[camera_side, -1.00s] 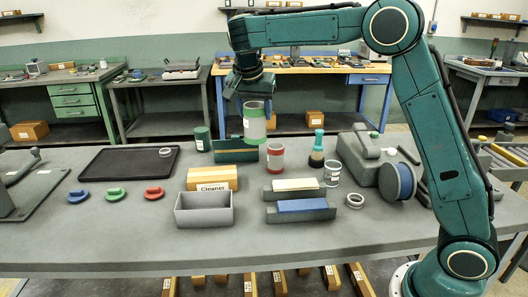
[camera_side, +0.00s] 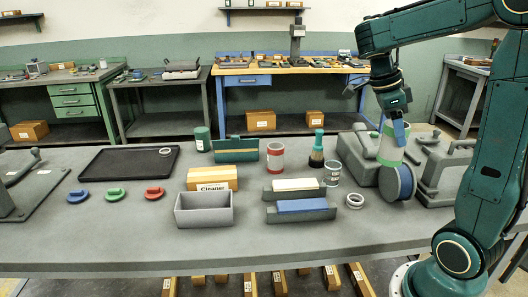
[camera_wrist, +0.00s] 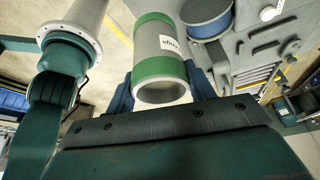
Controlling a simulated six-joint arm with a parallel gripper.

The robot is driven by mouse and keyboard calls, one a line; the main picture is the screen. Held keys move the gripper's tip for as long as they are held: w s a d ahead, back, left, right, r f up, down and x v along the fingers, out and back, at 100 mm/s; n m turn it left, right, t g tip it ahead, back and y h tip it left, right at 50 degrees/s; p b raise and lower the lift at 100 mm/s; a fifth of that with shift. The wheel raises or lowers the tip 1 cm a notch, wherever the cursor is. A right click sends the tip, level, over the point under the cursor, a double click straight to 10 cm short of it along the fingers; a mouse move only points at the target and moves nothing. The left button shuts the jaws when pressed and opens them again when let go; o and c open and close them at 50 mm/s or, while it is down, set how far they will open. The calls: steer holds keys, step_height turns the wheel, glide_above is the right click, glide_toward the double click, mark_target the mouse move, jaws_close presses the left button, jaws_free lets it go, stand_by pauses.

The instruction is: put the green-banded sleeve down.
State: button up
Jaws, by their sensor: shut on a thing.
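The green-banded sleeve (camera_side: 391,146) is a pale hollow cylinder with a green band at each end. My gripper (camera_side: 397,130) is shut on it, at the right of the side view. In the wrist view, my gripper's blue fingers (camera_wrist: 161,88) sit on both sides of the sleeve (camera_wrist: 160,55), and a white label shows on it. In the side view it appears roughly upright, just above and behind the blue-faced wheel (camera_side: 399,182). I cannot tell whether its lower end touches anything.
Grey machine housings (camera_side: 358,155) (camera_side: 440,175) stand close to the sleeve.

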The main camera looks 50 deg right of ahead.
steer(key=shift+s+f+m, duration=0.1)
steer(key=shift+s+m, duration=0.6)
steer(key=shift+s, duration=0.6)
steer(key=shift+f, duration=0.1)
step_height(320, 180, down, 16)
steer(key=shift+f, duration=0.1)
steer(key=shift+f, duration=1.8)
steer(key=shift+f, duration=0.15)
steer(key=o, duration=1)
